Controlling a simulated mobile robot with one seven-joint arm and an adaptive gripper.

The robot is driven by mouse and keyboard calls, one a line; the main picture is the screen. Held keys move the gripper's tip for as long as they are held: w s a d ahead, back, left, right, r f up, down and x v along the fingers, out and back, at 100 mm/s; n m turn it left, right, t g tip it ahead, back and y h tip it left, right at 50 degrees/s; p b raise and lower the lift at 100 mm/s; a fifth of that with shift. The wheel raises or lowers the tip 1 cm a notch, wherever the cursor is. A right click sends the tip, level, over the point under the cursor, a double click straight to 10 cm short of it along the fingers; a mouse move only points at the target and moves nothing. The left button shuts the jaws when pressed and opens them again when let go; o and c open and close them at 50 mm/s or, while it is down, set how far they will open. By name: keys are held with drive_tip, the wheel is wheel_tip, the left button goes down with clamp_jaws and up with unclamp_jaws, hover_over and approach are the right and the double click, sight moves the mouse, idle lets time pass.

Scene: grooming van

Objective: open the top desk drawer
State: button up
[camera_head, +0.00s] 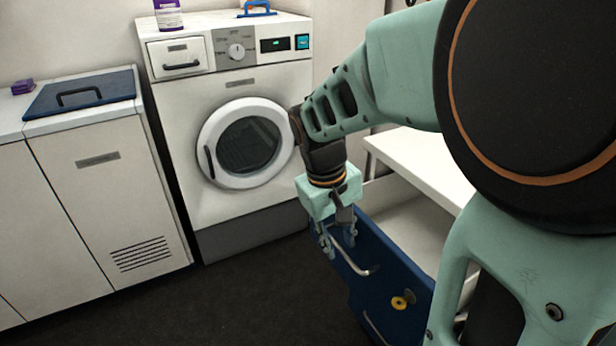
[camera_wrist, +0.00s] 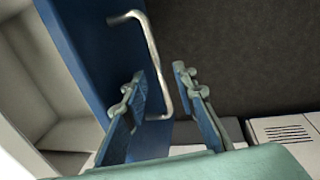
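The top desk drawer (camera_head: 345,240) has a dark blue front and is pulled out from the white desk (camera_head: 425,160). Its pale, empty-looking inside (camera_head: 405,220) shows behind the front. A bent metal bar handle (camera_head: 362,270) is on the front; it also shows in the wrist view (camera_wrist: 150,40). My gripper (camera_head: 343,238) is at the drawer front, at the handle's upper end. In the wrist view, its two fingers (camera_wrist: 158,78) are apart, with the handle bar showing between them. I cannot tell whether either finger touches the bar.
A second handle (camera_head: 376,328) shows lower on the blue front, near a yellow round piece (camera_head: 402,301). A white washing machine (camera_head: 225,180) and a white cabinet (camera_head: 95,200) stand behind to the left. The dark floor (camera_head: 230,290) left of the drawer is clear.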

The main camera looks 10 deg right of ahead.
drive_tip(key=shift+c, duration=0.4)
clamp_jaws()
drive_tip(key=s+a+p, duration=0.1)
drive_tip(key=s+a, duration=0.1)
drive_tip(key=a, duration=0.5)
drive_tip(key=s+a+p, duration=0.1)
drive_tip(key=s+a, duration=0.2)
drive_tip(key=a, duration=0.4)
drive_tip(key=shift+o, duration=0.4)
unclamp_jaws()
